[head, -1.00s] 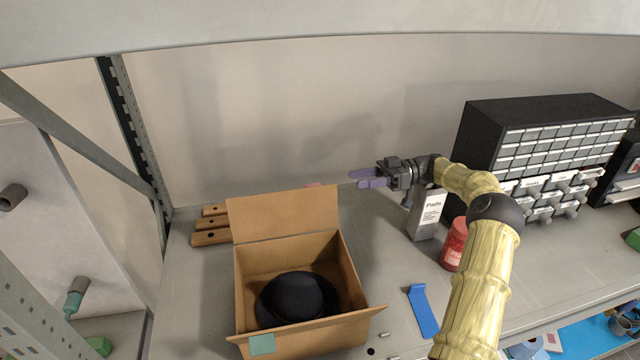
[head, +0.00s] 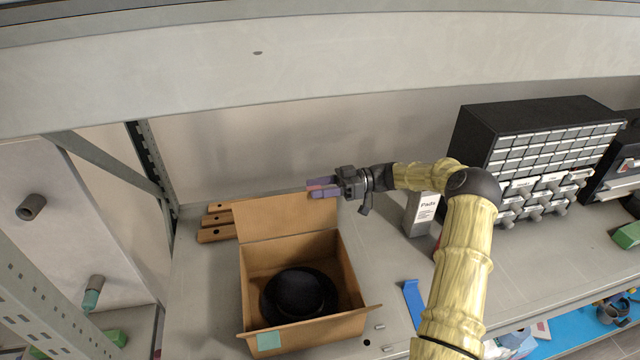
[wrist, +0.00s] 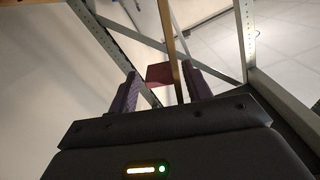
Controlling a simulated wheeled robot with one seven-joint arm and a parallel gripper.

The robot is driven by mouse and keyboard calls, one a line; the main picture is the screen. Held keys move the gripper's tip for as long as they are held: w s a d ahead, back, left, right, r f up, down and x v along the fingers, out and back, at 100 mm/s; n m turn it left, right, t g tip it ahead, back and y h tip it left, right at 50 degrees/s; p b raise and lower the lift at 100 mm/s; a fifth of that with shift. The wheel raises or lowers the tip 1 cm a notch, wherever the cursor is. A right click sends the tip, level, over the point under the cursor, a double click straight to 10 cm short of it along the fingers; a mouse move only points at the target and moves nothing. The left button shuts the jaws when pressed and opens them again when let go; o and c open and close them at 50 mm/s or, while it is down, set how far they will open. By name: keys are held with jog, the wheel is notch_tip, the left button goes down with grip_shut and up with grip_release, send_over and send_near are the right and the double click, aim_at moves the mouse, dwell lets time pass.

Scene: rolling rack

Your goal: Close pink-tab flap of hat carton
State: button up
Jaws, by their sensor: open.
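The cardboard hat carton (head: 345,268) stands open on the shelf with a dark hat (head: 298,292) inside. Its back flap (head: 275,217) stands up, leaning slightly back. The pink tab (head: 318,183) is at this flap's upper right, partly hidden by my fingers. My gripper (head: 322,188) is open at that corner, pointing left. In the wrist view, the flap shows edge-on (wrist: 170,45) between my open fingers (wrist: 158,88), nearer the right one, and the pink tab (wrist: 159,73) lies between them. I cannot tell whether a finger touches the flap.
A green tab (head: 269,340) marks the carton's front flap. Wooden blocks (head: 216,234) lie behind left. A grey Pads box (head: 420,214), a blue piece (head: 413,303) and a drawer cabinet (head: 540,150) are to the right. A shelf beam (head: 300,75) crosses above.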

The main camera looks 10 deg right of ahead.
jog(key=shift+c, duration=0.4)
grip_shut()
jog(key=shift+d+f+b, duration=0.1)
jog(key=shift+b, duration=0.4)
